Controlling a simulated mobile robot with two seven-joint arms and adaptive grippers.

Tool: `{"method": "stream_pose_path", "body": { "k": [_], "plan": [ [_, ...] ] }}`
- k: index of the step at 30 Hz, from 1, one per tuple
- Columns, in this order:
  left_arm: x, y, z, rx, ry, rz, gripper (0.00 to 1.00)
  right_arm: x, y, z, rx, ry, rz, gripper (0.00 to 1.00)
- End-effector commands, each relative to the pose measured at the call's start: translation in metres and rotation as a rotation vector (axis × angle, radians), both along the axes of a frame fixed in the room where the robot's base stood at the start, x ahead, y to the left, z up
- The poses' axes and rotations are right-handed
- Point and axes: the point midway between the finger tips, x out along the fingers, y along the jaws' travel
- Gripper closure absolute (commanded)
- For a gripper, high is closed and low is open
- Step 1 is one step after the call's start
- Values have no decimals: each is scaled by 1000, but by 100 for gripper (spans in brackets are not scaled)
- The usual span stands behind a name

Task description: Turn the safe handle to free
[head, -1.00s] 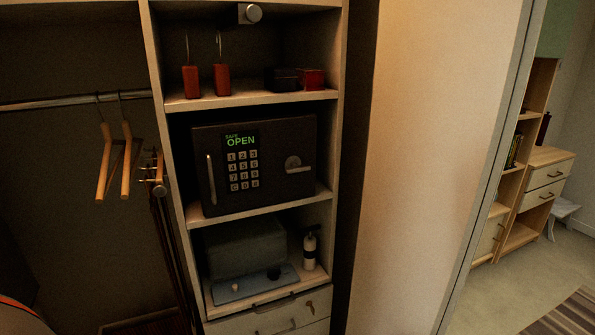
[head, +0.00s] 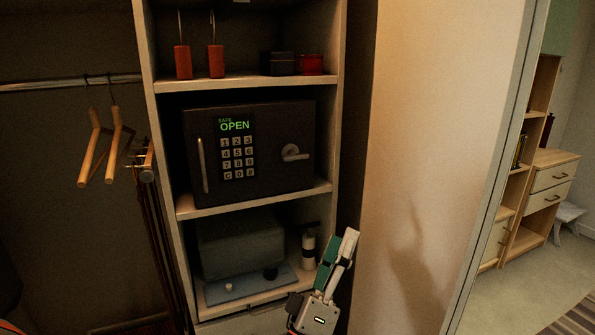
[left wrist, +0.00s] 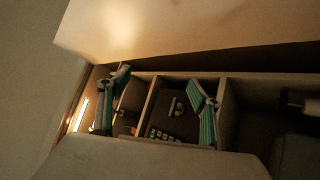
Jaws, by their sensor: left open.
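The dark safe (head: 270,180) sits on the middle shelf of the cabinet, its door closed against the body. Its display (head: 235,126) reads "SAFE OPEN" in green above a keypad. The safe handle (head: 295,153) is a round hub with a lever pointing right, roughly level. My left gripper (head: 341,248) is open and empty, below and right of the handle, in front of the cabinet's right edge and apart from the safe. In the left wrist view the open fingers (left wrist: 157,100) frame the safe, with the handle (left wrist: 178,107) between them. My right gripper is not in view.
A vertical bar (head: 202,164) is on the safe's left side. Red padlocks (head: 216,60) and small boxes (head: 278,63) stand on the shelf above. A grey box (head: 240,247) and a bottle (head: 308,248) are below. A pale panel (head: 430,150) stands on the right.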

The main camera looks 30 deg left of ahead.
Motion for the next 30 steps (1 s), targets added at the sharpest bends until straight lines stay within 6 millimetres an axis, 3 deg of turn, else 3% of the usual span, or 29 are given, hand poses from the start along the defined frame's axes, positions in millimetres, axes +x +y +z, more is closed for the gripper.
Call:
{"method": "stream_pose_path", "body": {
  "k": [1, 3, 6, 9, 14, 19, 24, 30],
  "plan": [
    [6, 9, 18, -121, -67, -23, 36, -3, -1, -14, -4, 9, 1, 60],
    [11, 27, 47, -300, -159, -56, 36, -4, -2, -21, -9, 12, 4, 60],
    [17, 52, 76, -554, -273, -115, 36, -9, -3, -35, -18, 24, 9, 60],
    [26, 77, 92, -805, -365, -180, 36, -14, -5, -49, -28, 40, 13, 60],
    [49, 104, 96, -1189, -463, -287, 36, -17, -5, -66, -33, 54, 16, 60],
    [74, 112, 87, -1488, -497, -366, 36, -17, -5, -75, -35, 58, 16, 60],
    [86, 111, 84, -1623, -502, -400, 36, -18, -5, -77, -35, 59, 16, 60],
    [96, 123, 93, -1639, -507, -405, 36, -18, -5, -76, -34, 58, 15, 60]
  ]
}}
